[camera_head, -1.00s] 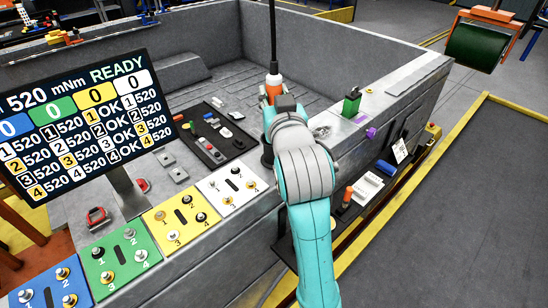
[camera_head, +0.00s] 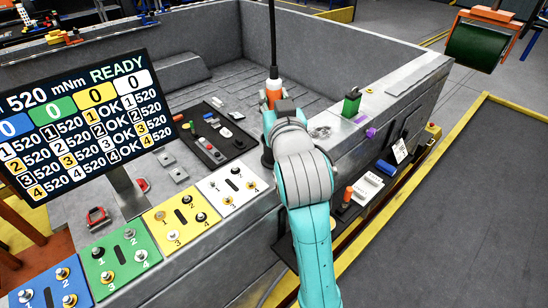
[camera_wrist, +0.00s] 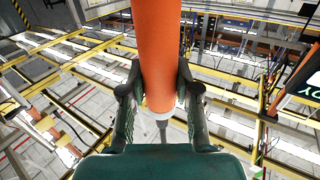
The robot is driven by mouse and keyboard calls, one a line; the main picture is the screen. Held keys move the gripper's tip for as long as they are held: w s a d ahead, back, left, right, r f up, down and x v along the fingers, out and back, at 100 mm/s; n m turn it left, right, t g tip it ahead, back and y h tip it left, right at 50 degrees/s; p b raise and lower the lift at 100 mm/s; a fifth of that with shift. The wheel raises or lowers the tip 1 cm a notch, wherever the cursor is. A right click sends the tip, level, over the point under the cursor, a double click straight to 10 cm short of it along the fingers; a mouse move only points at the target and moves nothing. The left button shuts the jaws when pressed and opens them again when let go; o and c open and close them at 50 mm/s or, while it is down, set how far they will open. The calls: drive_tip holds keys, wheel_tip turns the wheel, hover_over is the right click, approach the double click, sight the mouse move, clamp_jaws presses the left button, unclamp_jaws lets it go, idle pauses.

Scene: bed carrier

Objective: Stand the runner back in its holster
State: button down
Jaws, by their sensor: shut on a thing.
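The runner (camera_head: 274,89) is an orange and white cylinder, upright below a black rod or cable in the head view. In the wrist view its orange body (camera_wrist: 160,50) stands between the two dark fingers, with a pale collar and a thin grey shaft at its far end. My gripper (camera_wrist: 160,100) is shut on the orange body. In the head view my teal and grey arm hides most of the jaws and the runner's lower part. I cannot tell for sure which fitting is the holster.
A dark side shelf (camera_head: 350,212) holds white boxes and an orange piece. A screen (camera_head: 85,125) stands left, above coloured numbered plates (camera_head: 180,215). A black tray (camera_head: 228,150) holds small parts.

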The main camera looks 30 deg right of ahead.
sight(274, 66)
drive_tip(key=c, duration=0.7)
unclamp_jaws()
drive_tip(key=shift+f, duration=0.1)
drive_tip(key=shift+c, duration=0.2)
drive_tip(key=shift+r, duration=5)
